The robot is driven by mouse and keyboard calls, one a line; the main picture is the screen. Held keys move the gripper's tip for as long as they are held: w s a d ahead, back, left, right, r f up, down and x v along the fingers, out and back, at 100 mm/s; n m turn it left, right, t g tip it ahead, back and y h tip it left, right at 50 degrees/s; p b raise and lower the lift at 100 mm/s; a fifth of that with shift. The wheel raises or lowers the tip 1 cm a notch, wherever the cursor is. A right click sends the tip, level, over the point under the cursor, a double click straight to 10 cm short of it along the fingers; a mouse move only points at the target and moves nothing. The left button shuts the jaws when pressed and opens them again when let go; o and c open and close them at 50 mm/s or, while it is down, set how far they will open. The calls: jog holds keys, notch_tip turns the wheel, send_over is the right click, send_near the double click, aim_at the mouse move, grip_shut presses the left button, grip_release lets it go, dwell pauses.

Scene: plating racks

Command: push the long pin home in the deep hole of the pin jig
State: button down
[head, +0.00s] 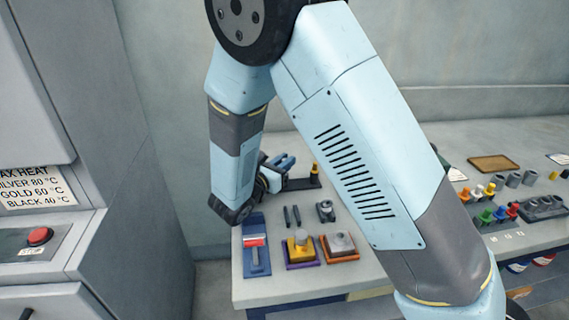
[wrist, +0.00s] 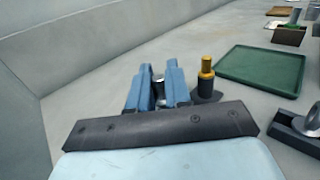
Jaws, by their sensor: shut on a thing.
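My gripper (wrist: 157,82) is shut on a silver, round-topped pin (wrist: 158,78), which I take to be the long pin. Only its upper part shows between the blue fingers. In the head view my gripper (head: 282,162) is at the left end of a dark bar, which looks like the pin jig (head: 299,184). A pin with a yellow top (wrist: 206,68) stands upright at the jig's right end; it also shows in the head view (head: 314,173). The deep hole and the pin's lower end are hidden, so I cannot tell how deep it sits.
A green tray (wrist: 262,69) lies right of the jig, with a dark holder with a ring (wrist: 304,124) nearer. In the head view, a blue tray with a red-and-white tool (head: 256,262) and blocks on purple (head: 301,263) and orange (head: 339,260) bases stand in front. A wall runs behind.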

jog(key=shift+r, duration=0.9)
jog(key=shift+f, duration=1.05)
dwell(1.2)
jog(key=c, duration=1)
grip_release()
